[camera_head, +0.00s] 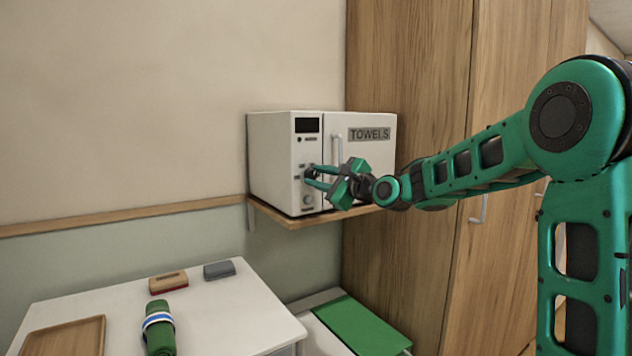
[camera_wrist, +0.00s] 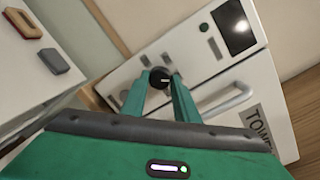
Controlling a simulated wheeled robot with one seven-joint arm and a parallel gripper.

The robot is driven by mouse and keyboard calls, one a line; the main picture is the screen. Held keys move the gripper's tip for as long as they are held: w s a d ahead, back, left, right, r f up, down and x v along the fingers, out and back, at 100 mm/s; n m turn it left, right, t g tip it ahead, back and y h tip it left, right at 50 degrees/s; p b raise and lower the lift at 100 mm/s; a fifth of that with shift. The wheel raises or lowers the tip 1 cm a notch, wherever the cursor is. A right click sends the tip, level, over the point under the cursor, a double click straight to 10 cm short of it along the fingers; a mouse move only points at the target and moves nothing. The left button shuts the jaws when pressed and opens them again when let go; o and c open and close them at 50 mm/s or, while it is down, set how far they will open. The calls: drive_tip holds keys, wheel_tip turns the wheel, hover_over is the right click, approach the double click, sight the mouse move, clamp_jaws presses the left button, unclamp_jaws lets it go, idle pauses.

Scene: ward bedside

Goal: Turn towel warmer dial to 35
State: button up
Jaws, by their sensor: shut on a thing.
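The towel warmer (camera_head: 272,162) is a white box marked TOWELS on a wooden wall shelf. Its dark dial (camera_wrist: 158,77) sits on the front panel between my gripper's fingertips in the wrist view. In the head view the dial is mostly hidden by the fingers. My gripper (camera_head: 309,176) reaches in from the right, its green fingers closed on the dial; it also shows in the wrist view (camera_wrist: 160,82). A pale mark shows on the dial's face. The numbers around the dial are too small to read. The warmer's display (camera_head: 307,125) is dark.
A second, grey knob (camera_head: 308,199) sits lower on the panel. The door handle (camera_head: 337,150) is right of my fingers. A white table (camera_head: 225,310) below holds a wooden tray (camera_head: 62,338), a rolled green towel (camera_head: 160,335) and two small blocks. A wooden cabinet (camera_head: 410,60) stands right.

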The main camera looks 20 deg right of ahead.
drive_tip(key=shift+a+n, duration=0.1)
drive_tip(key=shift+n, duration=0.2)
drive_tip(key=n, duration=0.3)
drive_tip(key=shift+n+g, duration=0.3)
drive_tip(key=n, duration=0.3)
drive_tip(key=shift+s+a+h, duration=0.1)
drive_tip(key=shift+h, duration=0.2)
drive_tip(key=n, duration=0.3)
drive_tip(key=shift+n+h, duration=0.3)
drive_tip(key=n, duration=0.3)
drive_tip(key=shift+a+h, duration=0.1)
drive_tip(key=shift+h, duration=0.2)
drive_tip(key=n, duration=0.3)
drive_tip(key=n+h, duration=0.1)
drive_tip(key=n, duration=0.2)
drive_tip(key=shift+s+a+f, duration=0.1)
drive_tip(key=shift+f, duration=0.05)
drive_tip(key=n, duration=0.5)
drive_tip(key=shift+n+t+h, duration=0.4)
